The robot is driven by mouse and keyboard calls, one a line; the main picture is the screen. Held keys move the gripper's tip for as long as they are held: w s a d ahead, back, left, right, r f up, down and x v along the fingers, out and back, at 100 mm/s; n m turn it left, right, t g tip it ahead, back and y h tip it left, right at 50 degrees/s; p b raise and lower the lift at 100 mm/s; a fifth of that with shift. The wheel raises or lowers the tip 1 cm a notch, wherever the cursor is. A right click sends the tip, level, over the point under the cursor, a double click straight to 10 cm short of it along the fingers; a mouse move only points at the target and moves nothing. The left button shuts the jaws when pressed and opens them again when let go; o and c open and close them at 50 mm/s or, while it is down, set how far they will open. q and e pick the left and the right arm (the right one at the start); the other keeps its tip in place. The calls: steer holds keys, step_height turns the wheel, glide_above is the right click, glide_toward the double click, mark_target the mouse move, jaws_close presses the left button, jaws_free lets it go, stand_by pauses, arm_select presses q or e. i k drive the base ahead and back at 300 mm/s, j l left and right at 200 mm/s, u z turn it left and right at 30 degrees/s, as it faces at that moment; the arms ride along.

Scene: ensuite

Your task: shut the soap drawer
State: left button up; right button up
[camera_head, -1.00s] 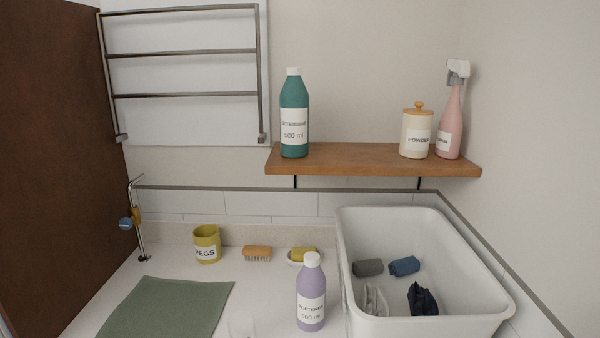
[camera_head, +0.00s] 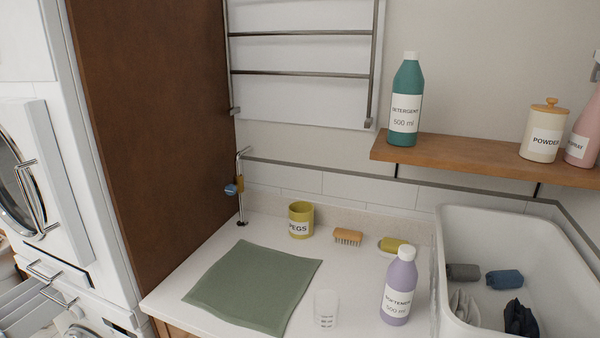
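At the left edge stand stacked white machines, with a round-doored one (camera_head: 18,185) on top. Below that door, an open white drawer (camera_head: 25,308) with compartments sticks out towards the lower left. It is cut off by the picture's edge, and I cannot tell for certain that it is the soap drawer. Metal bar handles (camera_head: 60,299) show beside it. Neither of my grippers is in view.
A brown panel (camera_head: 150,130) separates the machines from the white counter. The counter holds a green cloth (camera_head: 250,287), a pegs cup (camera_head: 301,220), a brush (camera_head: 348,237), a measuring cup (camera_head: 326,308), a softener bottle (camera_head: 399,287) and a white basin (camera_head: 480,222).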

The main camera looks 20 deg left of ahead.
mark_target(24, 310)
steer(key=u, duration=2.5)
